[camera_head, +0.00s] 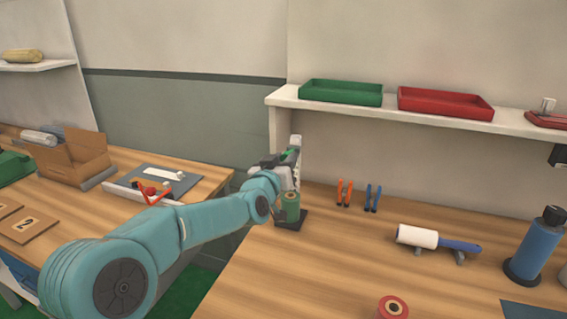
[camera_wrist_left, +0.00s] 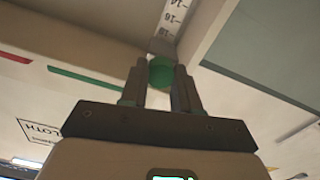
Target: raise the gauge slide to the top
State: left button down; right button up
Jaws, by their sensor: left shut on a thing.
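The green gauge slide (camera_wrist_left: 160,73) sits between the two fingers of my left gripper (camera_wrist_left: 159,78) in the left wrist view. The gripper is shut on it. Above the slide in that view, the pale gauge scale (camera_wrist_left: 172,22) shows black marks and numbers. In the head view my left gripper (camera_head: 281,160) is at the gauge, by the left end of the wall shelf, with a bit of the green slide (camera_head: 289,153) showing. The pale top of the gauge (camera_head: 296,142) stands just above the gripper. My gripper and arm hide much of the gauge. My right gripper is not in view.
A green spool (camera_head: 291,203) stands on a dark base just below my gripper. The shelf (camera_head: 390,113) holds a green tray (camera_head: 340,93) and a red tray (camera_head: 445,103).

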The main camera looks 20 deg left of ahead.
pick_arm(q)
jog(key=c, duration=0.9)
grip_release()
jog(key=shift+r, duration=0.35)
jog(key=shift+o, duration=0.5)
jog(key=shift+w+f, duration=0.15)
jog(key=shift+s, duration=0.2)
jog(key=shift+s, duration=0.3)
jog(key=s+b, duration=0.3)
jog(key=s, duration=1.2)
jog(key=shift+s+a, duration=0.2)
jog(key=shift+a, duration=0.05)
jog(key=shift+s, duration=0.15)
